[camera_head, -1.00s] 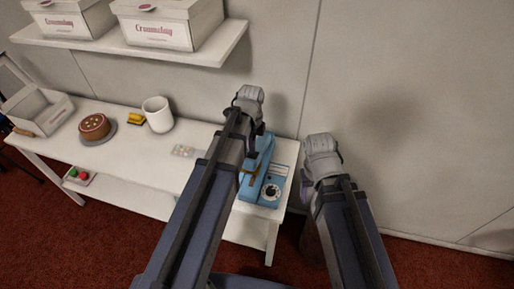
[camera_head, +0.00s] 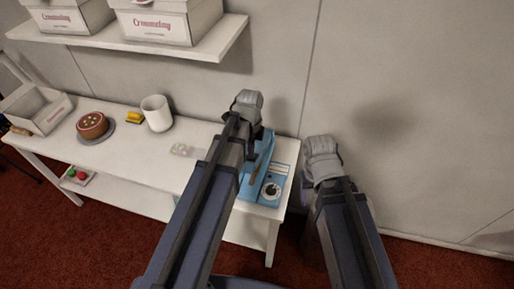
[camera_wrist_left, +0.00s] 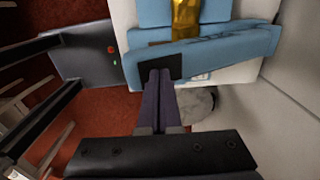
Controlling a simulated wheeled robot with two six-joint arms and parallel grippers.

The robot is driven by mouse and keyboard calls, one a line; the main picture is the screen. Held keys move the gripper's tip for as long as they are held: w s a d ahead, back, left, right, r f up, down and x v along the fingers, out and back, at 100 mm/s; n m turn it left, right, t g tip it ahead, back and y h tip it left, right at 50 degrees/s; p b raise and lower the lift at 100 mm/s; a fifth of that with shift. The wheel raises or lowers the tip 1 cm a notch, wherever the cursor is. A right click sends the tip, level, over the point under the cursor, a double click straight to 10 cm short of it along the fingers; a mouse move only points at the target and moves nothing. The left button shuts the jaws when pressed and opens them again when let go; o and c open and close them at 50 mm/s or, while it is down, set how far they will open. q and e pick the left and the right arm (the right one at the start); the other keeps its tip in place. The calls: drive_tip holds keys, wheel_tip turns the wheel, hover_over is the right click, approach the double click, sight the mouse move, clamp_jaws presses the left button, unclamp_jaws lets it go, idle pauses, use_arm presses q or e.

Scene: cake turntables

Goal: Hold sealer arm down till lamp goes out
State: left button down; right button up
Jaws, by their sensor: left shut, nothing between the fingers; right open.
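The blue sealer (camera_head: 271,190) sits at the right end of the white table, with a round dial on its front. Its long blue arm (camera_wrist_left: 205,58) crosses the left wrist view and has a dark pad near its left end. A gold strip (camera_wrist_left: 186,18) runs to the arm. My left gripper (camera_wrist_left: 160,76) is shut and empty, its tips at the dark pad and seeming to touch it. It also shows above the sealer in the head view (camera_head: 252,154). My right gripper (camera_head: 305,192) is open, right of the table, mostly hidden by its arm. I cannot make out a lit lamp.
On the table stand a white mug (camera_head: 156,113), a cake (camera_head: 92,125) on a turntable, a yellow item (camera_head: 134,117), and an open box (camera_head: 36,110). A shelf (camera_head: 190,50) with boxes hangs above. The wall is close behind.

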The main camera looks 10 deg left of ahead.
sight(250, 160)
use_arm(q)
drive_tip(key=shift+s+f, duration=0.2)
drive_tip(key=shift+f, duration=0.25)
drive_tip(key=shift+f+b, duration=0.15)
drive_tip(key=shift+b, duration=0.25)
drive_tip(key=shift+s+f+b, duration=0.35)
drive_tip(key=shift+f+b, duration=0.4)
drive_tip(key=shift+s+f+b, duration=0.3)
drive_tip(key=shift+f+b, duration=0.4)
drive_tip(key=shift+f, duration=0.1)
drive_tip(key=shift+s+f+b, duration=0.2)
drive_tip(key=shift+f+b, duration=0.65)
drive_tip(key=shift+s+f+b, duration=0.2)
drive_tip(key=shift+f+b, duration=0.6)
drive_tip(key=shift+b, duration=0.05)
